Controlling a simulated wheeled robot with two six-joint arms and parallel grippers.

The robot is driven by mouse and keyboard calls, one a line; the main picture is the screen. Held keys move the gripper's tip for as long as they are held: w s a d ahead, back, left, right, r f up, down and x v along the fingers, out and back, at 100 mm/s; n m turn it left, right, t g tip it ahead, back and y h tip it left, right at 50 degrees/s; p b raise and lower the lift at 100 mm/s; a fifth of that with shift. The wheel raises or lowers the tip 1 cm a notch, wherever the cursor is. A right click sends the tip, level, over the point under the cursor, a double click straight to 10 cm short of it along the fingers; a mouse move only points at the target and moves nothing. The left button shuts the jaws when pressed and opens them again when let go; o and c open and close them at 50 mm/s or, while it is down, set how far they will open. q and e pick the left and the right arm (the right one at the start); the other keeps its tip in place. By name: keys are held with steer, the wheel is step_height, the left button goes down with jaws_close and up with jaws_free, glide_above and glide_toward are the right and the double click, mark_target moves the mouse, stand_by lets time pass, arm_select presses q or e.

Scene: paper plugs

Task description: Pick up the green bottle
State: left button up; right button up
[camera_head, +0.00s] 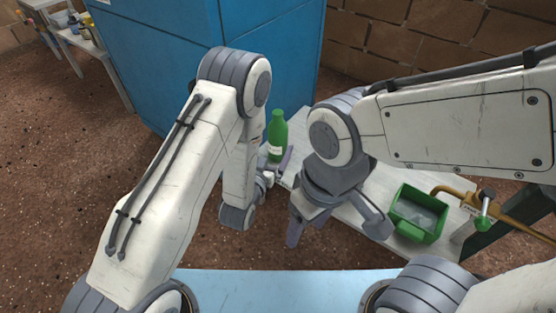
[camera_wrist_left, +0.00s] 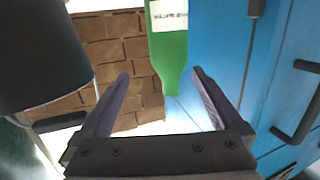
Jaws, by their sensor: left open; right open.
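The green bottle (camera_head: 277,132) with a white label stands upright on the white table, near the blue cabinet. In the left wrist view the bottle (camera_wrist_left: 171,55) appears with its neck pointing down the picture, between the two fingers. My left gripper (camera_head: 274,170) is open at the bottle, its fingers partly hidden by my arm; in the left wrist view the gripper (camera_wrist_left: 160,76) has a finger on each side, with gaps to the bottle visible. My right gripper (camera_head: 335,222) is open and empty, in front of the table and right of the bottle.
A green bin (camera_head: 420,212) sits on the white table (camera_head: 349,212) at right, beside a brown pipe with a valve (camera_head: 484,205). The large blue cabinet (camera_head: 180,60) stands behind the bottle. A brick wall (camera_head: 400,40) is at the back.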

mark_target(275, 142)
arm_select(q)
steer(key=shift+t, duration=0.8)
steer(key=w+f+b, duration=0.2)
steer(key=w+f, duration=0.1)
steer(key=shift+f, duration=0.3)
steer(key=shift+w+d+b, duration=0.15)
steer(key=shift+w+b, duration=0.2)
steer(key=shift+w, duration=0.25)
steer(key=b+x, duration=0.3)
steer(key=x, duration=0.1)
steer(key=shift+w, duration=0.2)
steer(key=shift+w+r, duration=0.2)
steer(key=shift+w, duration=0.15)
arm_select(e)
step_height(275, 142, down, 8)
steer(key=shift+r, duration=0.2)
